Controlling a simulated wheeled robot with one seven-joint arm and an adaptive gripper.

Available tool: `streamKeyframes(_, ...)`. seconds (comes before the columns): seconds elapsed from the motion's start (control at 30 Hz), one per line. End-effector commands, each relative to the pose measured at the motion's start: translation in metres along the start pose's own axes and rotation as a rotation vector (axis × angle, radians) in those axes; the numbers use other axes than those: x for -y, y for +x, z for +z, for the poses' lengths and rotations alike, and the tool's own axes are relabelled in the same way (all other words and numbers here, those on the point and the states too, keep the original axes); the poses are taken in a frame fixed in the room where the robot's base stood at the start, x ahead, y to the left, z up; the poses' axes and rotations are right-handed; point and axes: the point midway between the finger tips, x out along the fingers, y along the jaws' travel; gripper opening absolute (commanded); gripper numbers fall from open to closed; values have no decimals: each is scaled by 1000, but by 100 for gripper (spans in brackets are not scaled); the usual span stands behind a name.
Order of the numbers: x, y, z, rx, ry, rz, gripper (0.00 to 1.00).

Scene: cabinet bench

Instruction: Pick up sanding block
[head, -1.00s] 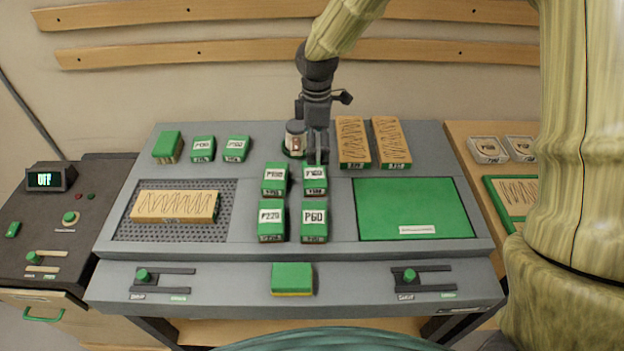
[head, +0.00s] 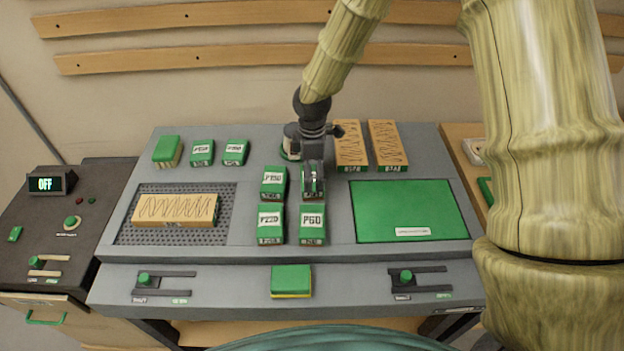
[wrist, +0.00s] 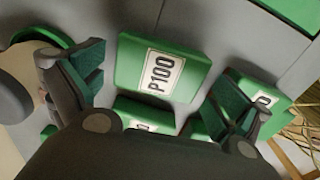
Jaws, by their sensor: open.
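Several green blocks with white grit labels stand on the grey bench. The P220 block (head: 271,222) and the P60 block (head: 312,223) are in the front row. Another labelled block (head: 274,181) is behind P220. My gripper (head: 313,183) is over the back right block (head: 314,195) and hides most of it. In the wrist view, my gripper (wrist: 160,92) has its fingers spread and empty, with a P100 block (wrist: 163,70) below and between them. Other green blocks there are partly hidden by the gripper. I cannot tell whether the fingers touch any block.
A jar (head: 290,140) stands close behind my gripper on the left. Scribbled wooden blocks (head: 387,145) stand at the back right, beyond a green pad (head: 410,210). A wooden block (head: 175,208) lies on the perforated plate. A green and yellow pad (head: 291,280) sits on the front ledge.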

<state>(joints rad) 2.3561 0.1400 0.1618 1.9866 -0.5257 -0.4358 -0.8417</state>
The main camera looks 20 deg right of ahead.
Motion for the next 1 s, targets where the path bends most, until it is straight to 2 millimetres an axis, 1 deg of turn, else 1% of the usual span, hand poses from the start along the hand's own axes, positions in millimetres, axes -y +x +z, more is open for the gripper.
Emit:
streamKeyframes(0.1,1,12,0,1,-1,-2,100)
streamKeyframes(0.23,1,22,0,-1,-1,-1,100)
streamKeyframes(0.4,1,26,0,-1,-1,0,100)
streamKeyframes(0.57,1,26,0,-1,-1,0,100)
streamKeyframes(0.63,1,26,0,-1,-1,0,91)
streamKeyframes(0.77,1,26,0,-1,-1,0,67)
streamKeyframes(0.8,1,26,0,-1,-1,0,64)
streamKeyframes(1.0,1,26,0,-1,-1,0,64)
